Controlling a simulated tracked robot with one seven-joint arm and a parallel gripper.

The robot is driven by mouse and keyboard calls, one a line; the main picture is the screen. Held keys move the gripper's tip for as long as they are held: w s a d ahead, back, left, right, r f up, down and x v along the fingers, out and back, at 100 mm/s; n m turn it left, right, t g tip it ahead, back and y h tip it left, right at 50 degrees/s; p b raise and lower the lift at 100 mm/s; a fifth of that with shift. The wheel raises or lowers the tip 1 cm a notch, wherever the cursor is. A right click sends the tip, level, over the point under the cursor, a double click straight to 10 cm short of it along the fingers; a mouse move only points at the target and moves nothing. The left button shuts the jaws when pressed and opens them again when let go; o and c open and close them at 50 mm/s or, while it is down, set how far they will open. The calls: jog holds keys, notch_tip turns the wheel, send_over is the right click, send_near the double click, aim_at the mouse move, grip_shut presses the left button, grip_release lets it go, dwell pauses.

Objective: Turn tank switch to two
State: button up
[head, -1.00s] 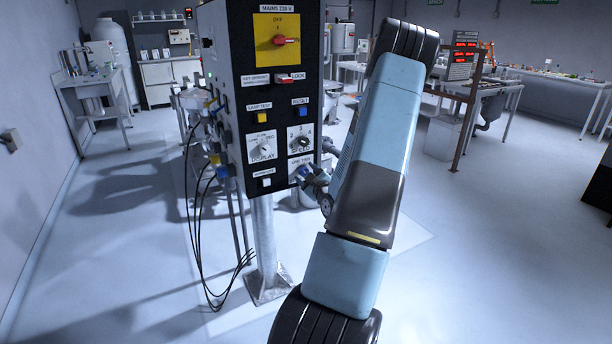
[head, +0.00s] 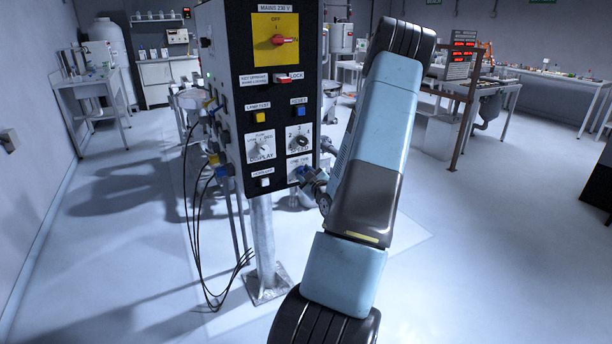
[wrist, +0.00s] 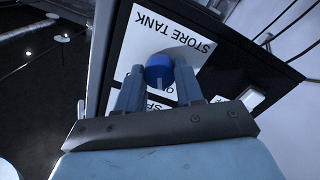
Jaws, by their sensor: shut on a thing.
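In the wrist view a blue round knob (wrist: 158,68) sits on a white plate labelled STORE TANK (wrist: 190,42), seen upside down. My gripper (wrist: 160,84) has a finger on each side of the knob and is shut on it. A pale pointer mark shows on the knob's near side. The fingers cover part of the plate, so I cannot read which number the pointer faces. In the head view my gripper (head: 308,176) is at the lower right corner of the black control panel (head: 245,120), where it hides most of the switch.
Above are the SPEED dial (head: 298,142), the DISPLAY dial (head: 261,150), a yellow lamp-test button (head: 259,116), a blue reset button (head: 299,111) and the red mains switch (head: 285,41). Black cables (head: 200,245) hang at the panel's left. A white button (wrist: 251,97) lies close to my gripper.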

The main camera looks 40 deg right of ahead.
jog(key=m, duration=1)
jog(key=shift+m, duration=0.3)
dwell(0.4)
jog(key=o, duration=1)
jog(key=shift+o, duration=0.2)
jog(key=shift+s, duration=0.1)
